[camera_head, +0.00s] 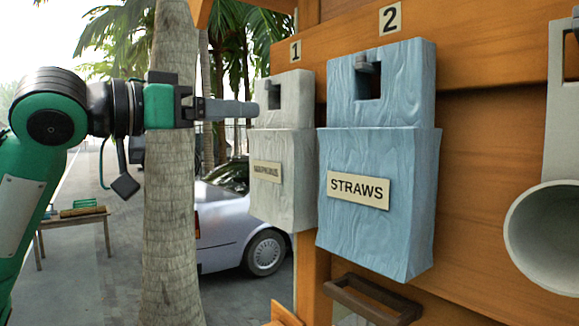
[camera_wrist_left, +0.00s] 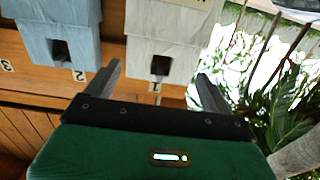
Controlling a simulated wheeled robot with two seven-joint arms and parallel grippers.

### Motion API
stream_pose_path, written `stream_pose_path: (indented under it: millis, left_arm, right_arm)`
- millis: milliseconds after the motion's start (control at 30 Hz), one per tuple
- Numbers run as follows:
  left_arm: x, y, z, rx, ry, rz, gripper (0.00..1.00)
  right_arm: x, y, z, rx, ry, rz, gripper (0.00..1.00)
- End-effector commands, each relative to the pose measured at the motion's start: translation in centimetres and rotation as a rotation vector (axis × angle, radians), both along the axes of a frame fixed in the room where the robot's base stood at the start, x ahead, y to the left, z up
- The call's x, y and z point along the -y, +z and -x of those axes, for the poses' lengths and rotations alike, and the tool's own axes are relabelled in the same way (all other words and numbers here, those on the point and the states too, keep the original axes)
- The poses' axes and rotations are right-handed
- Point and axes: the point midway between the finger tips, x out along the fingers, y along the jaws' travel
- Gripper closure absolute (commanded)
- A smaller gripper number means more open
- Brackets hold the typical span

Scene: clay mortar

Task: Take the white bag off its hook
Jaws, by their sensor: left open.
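The white bag (camera_head: 282,180) hangs on its hook (camera_head: 269,86) under the number 1 sign, with a small label on its front that is hard to read. It shows upside down in the left wrist view (camera_wrist_left: 165,30), its handle opening between my fingers. My left gripper (camera_head: 238,110) is open and empty, in front of the bag's upper part at the height of the handle. In the head view its fingers overlap the bag's left edge; I cannot tell whether they touch it. My right gripper is not in view.
A blue bag (camera_head: 378,160) labelled STRAWS hangs close on the right under number 2. A pale grey tubular thing (camera_head: 545,230) hangs further right. A dark handle (camera_head: 368,298) sticks out below. The space left of the white bag is open.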

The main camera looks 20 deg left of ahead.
Motion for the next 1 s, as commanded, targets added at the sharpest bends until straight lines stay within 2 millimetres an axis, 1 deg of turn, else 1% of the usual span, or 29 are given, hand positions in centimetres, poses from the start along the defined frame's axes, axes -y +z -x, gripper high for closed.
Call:
stream_pose_path:
  millis: [33, 100, 167, 233, 333, 467, 600, 800, 900, 1000]
  left_arm:
    - [0.8, 0.4, -0.9, -0.004, -0.003, -0.001, 0.15]
    - [1.7, 0.4, -2.1, -0.004, -0.003, 0.000, 0.15]
    - [2.3, 0.3, -3.0, -0.004, -0.003, -0.001, 0.15]
    - [3.0, 0.3, -3.8, -0.003, -0.003, 0.000, 0.15]
    - [3.5, 0.1, -4.6, -0.002, -0.001, 0.000, 0.15]
    - [3.9, 0.1, -5.1, -0.001, 0.000, 0.000, 0.15]
    - [4.5, 0.3, -6.4, -0.004, -0.001, 0.000, 0.15]
    - [5.8, 0.2, -8.6, -0.002, -0.001, 0.000, 0.15]
    - [6.3, 0.1, -9.2, -0.001, -0.001, 0.001, 0.15]
    - [6.4, -0.1, -9.4, -0.001, -0.001, 0.001, 0.15]
  right_arm:
    - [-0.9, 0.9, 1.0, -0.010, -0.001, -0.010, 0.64]
    - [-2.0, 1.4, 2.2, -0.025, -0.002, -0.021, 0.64]
    - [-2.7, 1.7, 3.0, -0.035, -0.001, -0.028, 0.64]
    - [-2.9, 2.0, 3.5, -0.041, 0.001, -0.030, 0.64]
    - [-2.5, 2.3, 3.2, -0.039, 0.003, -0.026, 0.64]
    - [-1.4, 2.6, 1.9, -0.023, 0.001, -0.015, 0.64]
    - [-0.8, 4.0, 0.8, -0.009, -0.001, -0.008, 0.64]
    - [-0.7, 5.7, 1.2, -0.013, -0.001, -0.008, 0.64]
    - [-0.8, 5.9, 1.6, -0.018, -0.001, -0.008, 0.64]
    - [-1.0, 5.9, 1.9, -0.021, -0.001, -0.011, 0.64]
